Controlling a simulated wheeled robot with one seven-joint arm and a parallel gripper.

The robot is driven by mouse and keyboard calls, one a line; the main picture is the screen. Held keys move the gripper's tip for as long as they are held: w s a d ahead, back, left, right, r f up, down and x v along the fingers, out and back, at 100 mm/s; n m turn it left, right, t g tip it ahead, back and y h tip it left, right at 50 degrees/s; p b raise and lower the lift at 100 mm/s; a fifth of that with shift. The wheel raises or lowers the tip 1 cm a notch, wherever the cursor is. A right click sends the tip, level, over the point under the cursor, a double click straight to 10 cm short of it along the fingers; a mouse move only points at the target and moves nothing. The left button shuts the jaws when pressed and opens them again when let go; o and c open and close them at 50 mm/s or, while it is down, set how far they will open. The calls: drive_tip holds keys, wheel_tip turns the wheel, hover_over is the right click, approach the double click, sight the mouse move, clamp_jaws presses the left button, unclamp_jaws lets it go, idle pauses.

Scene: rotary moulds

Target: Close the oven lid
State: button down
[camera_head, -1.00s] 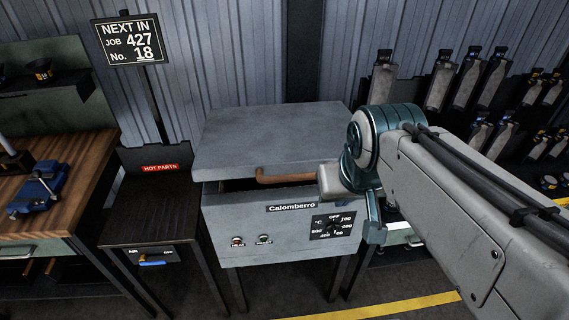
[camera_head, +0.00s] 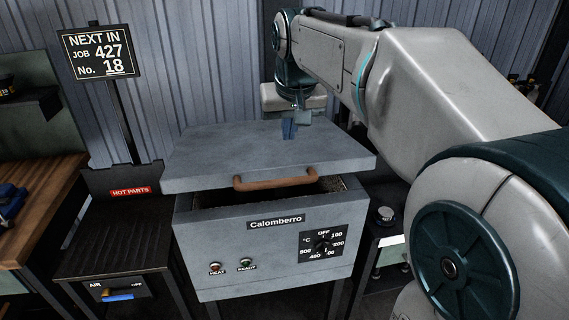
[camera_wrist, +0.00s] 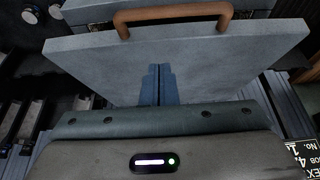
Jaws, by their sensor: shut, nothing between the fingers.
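The grey oven (camera_head: 270,250) stands in the middle of the head view, with a "Calomberro" label, a dial and two small lamps on its front. Its lid (camera_head: 215,155) is tilted partly open, with a dark gap under its front edge. A copper-brown handle (camera_head: 275,183) is on the lid's front edge. My gripper (camera_head: 288,130) is over the rear part of the lid, fingers pointing down. In the wrist view the blue fingers (camera_wrist: 159,85) are together and empty against the lid's top face (camera_wrist: 220,65). Whether the tips touch the lid I cannot tell.
A dark slatted table (camera_head: 115,245) with a "HOT PARTS" sign (camera_head: 130,191) stands left of the oven. A job sign (camera_head: 100,52) on a post rises behind it. A wooden workbench (camera_head: 40,165) is at far left. A corrugated wall is behind the oven.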

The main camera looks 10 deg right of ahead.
hover_over(288, 179)
drive_tip(key=w, duration=0.1)
wheel_tip(288, 179, down, 6)
drive_tip(key=f, duration=0.2)
drive_tip(key=shift+s+f, duration=0.25)
drive_tip(key=shift+f, duration=0.1)
drive_tip(key=shift+s+f, duration=0.2)
drive_tip(key=shift+f, duration=0.4)
